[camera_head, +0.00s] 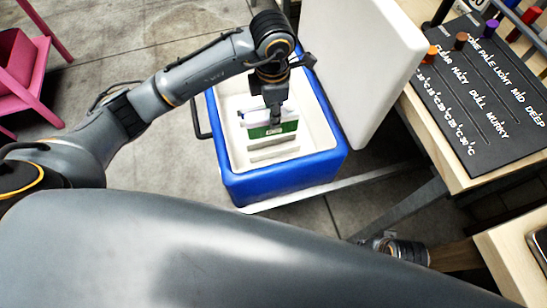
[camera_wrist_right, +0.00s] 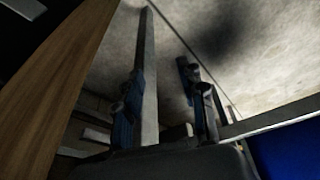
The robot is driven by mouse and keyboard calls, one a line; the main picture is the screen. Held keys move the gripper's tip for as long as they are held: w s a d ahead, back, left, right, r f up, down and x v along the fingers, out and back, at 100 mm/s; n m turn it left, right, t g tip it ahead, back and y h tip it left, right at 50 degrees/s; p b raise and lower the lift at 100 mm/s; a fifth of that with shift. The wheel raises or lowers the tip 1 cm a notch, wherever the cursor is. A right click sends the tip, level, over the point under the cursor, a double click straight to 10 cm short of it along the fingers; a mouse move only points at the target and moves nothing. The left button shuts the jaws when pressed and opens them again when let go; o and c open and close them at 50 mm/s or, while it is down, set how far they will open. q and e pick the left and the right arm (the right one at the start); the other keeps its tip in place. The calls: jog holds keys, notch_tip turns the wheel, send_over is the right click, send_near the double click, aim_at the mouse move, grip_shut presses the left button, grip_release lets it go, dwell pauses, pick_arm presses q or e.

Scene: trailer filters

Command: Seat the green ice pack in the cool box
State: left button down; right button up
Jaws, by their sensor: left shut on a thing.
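The blue cool box (camera_head: 285,185) stands on the floor with its white inside showing and its white lid (camera_head: 365,60) raised on the right. My left gripper (camera_head: 275,112) reaches down into the box and is shut on the green ice pack (camera_head: 262,132). The pack is upright inside the box, just behind a white block-like part (camera_head: 273,149). I cannot tell whether the pack touches the bottom. My right gripper (camera_wrist_right: 163,85) is open and empty in the right wrist view, its two fingers well apart.
A wooden bench (camera_head: 440,160) on the right carries a dark lettered board (camera_head: 480,110) with several coloured caps. A pink chair (camera_head: 22,70) stands at the left. Bare concrete floor (camera_head: 150,35) lies left of the box.

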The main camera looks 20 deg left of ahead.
aim_at(274, 135)
pick_arm(q)
jog(key=shift+f+n, duration=0.3)
jog(key=shift+f, duration=0.2)
notch_tip(274, 135, down, 5)
jog(key=shift+d+f+b, duration=0.1)
jog(key=shift+b, duration=0.45)
notch_tip(274, 135, down, 4)
jog(key=shift+r+b, duration=0.1)
jog(key=shift+b, duration=0.25)
jog(key=shift+w, duration=0.1)
pick_arm(e)
notch_tip(274, 135, up, 7)
jog(key=shift+s+d+r, duration=0.15)
jog(key=shift+s, duration=0.25)
pick_arm(q)
jog(key=shift+f, duration=0.25)
pick_arm(e)
jog(key=shift+r, duration=0.15)
pick_arm(q)
jog(key=c, duration=1.1)
grip_release()
jog(key=shift+o, duration=0.2)
pick_arm(e)
jog(key=shift+r, duration=0.15)
